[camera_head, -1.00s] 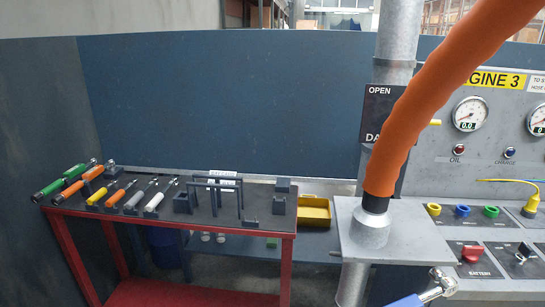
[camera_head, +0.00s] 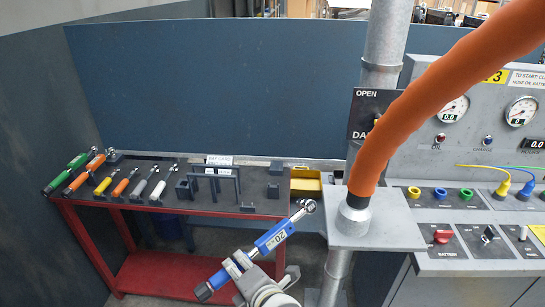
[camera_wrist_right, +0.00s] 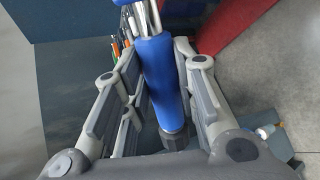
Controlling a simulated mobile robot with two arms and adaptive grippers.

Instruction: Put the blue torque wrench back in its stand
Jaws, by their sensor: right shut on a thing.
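The blue torque wrench (camera_head: 274,237) is tilted in the head view, its silver ratchet head up to the right and its dark handle end down to the left. My right gripper (camera_head: 240,266) is shut on its handle, in front of the red bench. In the right wrist view the fingers (camera_wrist_right: 158,95) close on both sides of the blue handle (camera_wrist_right: 157,72). The stand is on the dark top of the red bench (camera_head: 150,200), where empty dark holders (camera_head: 184,189) and a frame-shaped rack (camera_head: 216,184) stand; I cannot tell which holder is the blue wrench's. My left gripper is not in view.
Green (camera_head: 66,173), orange (camera_head: 83,174) and several smaller wrenches lie in holders on the bench's left. A yellow bin (camera_head: 306,181) is behind its right end. A thick orange hose (camera_head: 400,110) and a grey pedestal plate (camera_head: 375,235) stand close on the right.

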